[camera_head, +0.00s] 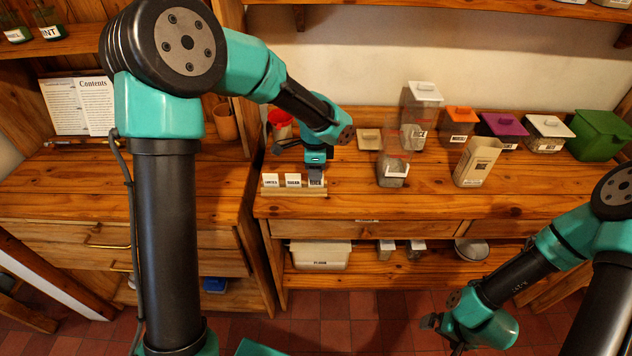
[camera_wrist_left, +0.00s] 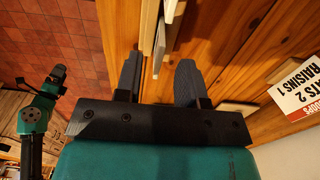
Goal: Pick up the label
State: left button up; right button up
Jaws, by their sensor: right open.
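Three small white label cards stand in a row in a wooden holder (camera_head: 292,190) on the counter: a left card (camera_head: 271,180), a middle card (camera_head: 293,180) and a right card (camera_head: 316,181). Their print is too small to read surely. My left gripper (camera_head: 315,168) is directly above the right card, pointing down. In the left wrist view its fingers (camera_wrist_left: 158,80) are apart, with the edge of a white card (camera_wrist_left: 159,48) showing between them; contact cannot be told. My right gripper (camera_head: 432,322) is open and empty, low at the front right, away from the counter.
A red-lidded container (camera_head: 281,122) stands behind the holder. To the right are clear containers, a beige canister (camera_head: 477,162) and a green bin (camera_head: 598,135). A printed sign (camera_wrist_left: 300,88) lies close by in the wrist view. The counter's front right is clear.

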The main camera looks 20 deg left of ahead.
pick_arm(q)
jog(key=shift+d+f, duration=0.1)
jog(key=shift+f, duration=1.8)
jog(key=shift+c, duration=0.4)
grip_shut()
